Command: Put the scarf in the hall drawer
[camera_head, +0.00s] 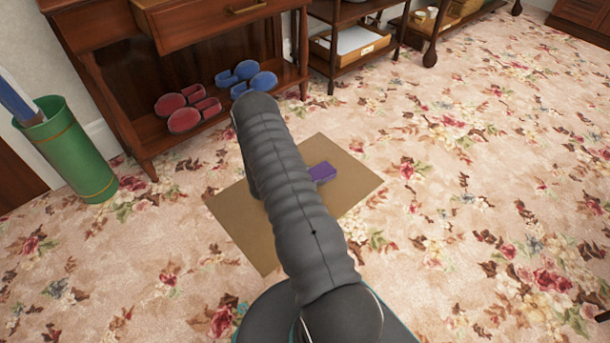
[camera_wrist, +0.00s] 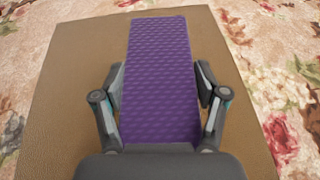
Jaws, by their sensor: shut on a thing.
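The scarf (camera_wrist: 160,60) is a purple, patterned, folded strip lying along the brown mat in the wrist view. One end of it (camera_head: 322,173) shows beside my arm in the head view. My gripper (camera_wrist: 159,82) has a finger on each long side of the scarf and is shut on it. In the head view my arm hides the gripper and most of the scarf. A wooden drawer (camera_head: 205,24) with a brass handle is at the top left. It appears to jut out from its cabinet, but its inside is out of view.
The brown mat (camera_head: 245,235) lies on the flowered carpet. Red slippers (camera_head: 186,117) and blue slippers (camera_head: 262,84) rest on the shelf below the drawer. A green bin (camera_head: 75,160) stands at the left. Shelving (camera_head: 352,42) stands at the back.

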